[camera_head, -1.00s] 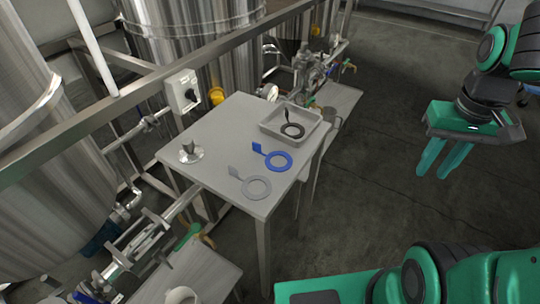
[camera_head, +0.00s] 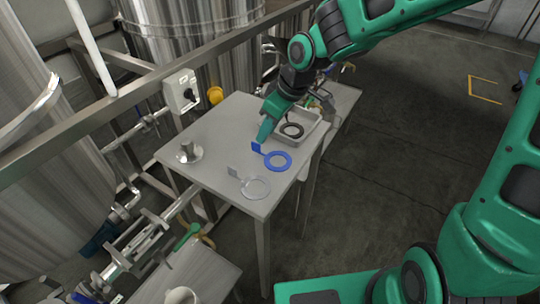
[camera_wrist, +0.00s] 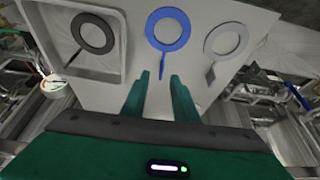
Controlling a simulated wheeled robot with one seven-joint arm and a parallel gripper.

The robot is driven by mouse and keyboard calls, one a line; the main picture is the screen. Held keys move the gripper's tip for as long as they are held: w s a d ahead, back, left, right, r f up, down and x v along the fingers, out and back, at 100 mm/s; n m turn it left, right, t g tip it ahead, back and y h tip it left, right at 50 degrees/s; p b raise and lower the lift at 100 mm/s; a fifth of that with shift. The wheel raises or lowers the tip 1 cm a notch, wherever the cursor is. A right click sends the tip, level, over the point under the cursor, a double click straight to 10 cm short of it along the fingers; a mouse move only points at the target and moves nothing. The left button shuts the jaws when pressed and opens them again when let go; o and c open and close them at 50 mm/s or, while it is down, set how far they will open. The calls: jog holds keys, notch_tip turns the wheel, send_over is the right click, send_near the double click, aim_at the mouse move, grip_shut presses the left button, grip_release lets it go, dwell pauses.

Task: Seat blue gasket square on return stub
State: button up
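The blue gasket (camera_head: 278,160), a flat ring with a handle tab, lies on the grey table. It also shows in the wrist view (camera_wrist: 168,29), ring away from me and handle pointing toward me. My gripper (camera_head: 262,139) hangs pointing down over the handle end. In the wrist view my gripper (camera_wrist: 160,78) is open, and the handle appears between its two fingertips; I cannot tell how far above it they are. A short metal stub on a round flange (camera_head: 189,153) stands at the table's left side; I cannot tell if it is the return stub.
A pale grey gasket (camera_head: 256,187) lies near the table's front edge. A grey tray (camera_head: 313,134) with a black gasket (camera_head: 292,130) is at the right. A switch box (camera_head: 181,90) and a rail run behind the table. The table's middle is bare.

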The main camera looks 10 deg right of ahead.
aim_at(261, 152)
jog(key=shift+x, duration=3.1)
jog(key=shift+s, duration=0.15)
grip_shut()
